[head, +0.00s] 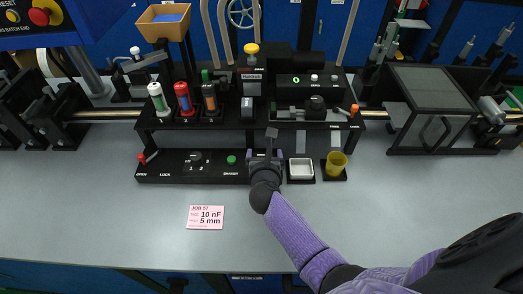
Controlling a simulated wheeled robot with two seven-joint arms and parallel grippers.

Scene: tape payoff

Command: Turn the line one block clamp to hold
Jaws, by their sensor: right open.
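My right gripper (271,136) reaches in from the lower right, in front of the black raised stand. It is open and its fingers point toward the stand; nothing shows between them. An orange-tipped lever (354,109) stands upright at the right end of the stand, near small labels, one seeming to read FREE. It is to the right of my gripper and apart from it. A red-tipped lever (141,158) is at the left of the low front panel (172,178), by OPEN and LOCK labels. I cannot tell for sure which lever is the block clamp. My left gripper is out of view.
A white tray (301,169) and a yellow cup (336,162) sit right of my wrist. Several coloured bottles (184,98) stand on the stand's left. A pink job card (205,217) lies on the clear front table. A clear-sided box (432,98) stands at right.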

